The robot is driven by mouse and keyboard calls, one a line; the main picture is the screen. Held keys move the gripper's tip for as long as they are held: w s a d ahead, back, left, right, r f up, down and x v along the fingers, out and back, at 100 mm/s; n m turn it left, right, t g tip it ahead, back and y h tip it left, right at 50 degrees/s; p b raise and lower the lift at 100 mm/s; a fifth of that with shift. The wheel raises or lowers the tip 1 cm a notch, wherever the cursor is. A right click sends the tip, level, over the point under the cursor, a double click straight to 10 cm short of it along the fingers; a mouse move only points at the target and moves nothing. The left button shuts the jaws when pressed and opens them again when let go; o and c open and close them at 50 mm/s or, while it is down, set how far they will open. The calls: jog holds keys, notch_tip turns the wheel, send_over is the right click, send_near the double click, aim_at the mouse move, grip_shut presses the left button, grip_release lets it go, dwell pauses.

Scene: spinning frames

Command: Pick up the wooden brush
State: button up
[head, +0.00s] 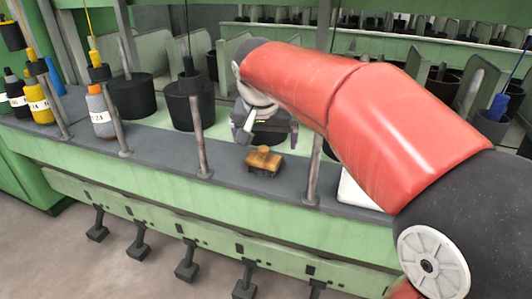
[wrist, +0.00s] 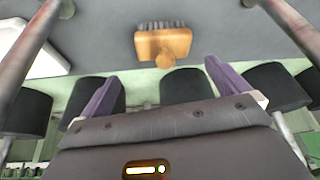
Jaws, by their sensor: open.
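The wooden brush (head: 264,160) lies on the dark grey ledge of the green machine, in the middle of the head view. In the wrist view the brush (wrist: 163,45) shows at the top centre, with a tan wooden body, a rounded knob towards me and dark bristles on the far side. My gripper (wrist: 160,75) is open, its two purple fingers spread wide with nothing between them. The brush lies beyond the fingertips, roughly centred between them and apart from them. In the head view my gripper (head: 266,125) is partly hidden by my red arm, behind the brush.
Metal posts (head: 200,137) rise from the ledge on both sides of the brush. Black cans (head: 190,102) stand behind it. Yarn bobbins (head: 100,112) stand at the left. A white object (head: 358,192) lies on the ledge at the right, partly behind my arm. The ledge around the brush is clear.

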aim_at(264, 158)
jog(key=shift+w+f, duration=0.2)
jog(key=shift+f, duration=0.25)
jog(key=x, duration=0.3)
jog(key=a+x, duration=0.1)
jog(key=x, duration=0.1)
jog(key=shift+s+d+f, duration=0.1)
jog(key=shift+s+f, duration=0.1)
jog(key=shift+f, duration=0.1)
jog(key=shift+w+f, duration=0.25)
jog(key=shift+f, duration=0.35)
jog(key=shift+c, duration=0.4)
jog(key=c, duration=1)
jog(key=shift+o, duration=0.2)
jog(key=shift+r+p, duration=0.45)
jog(key=shift+r, duration=4.6)
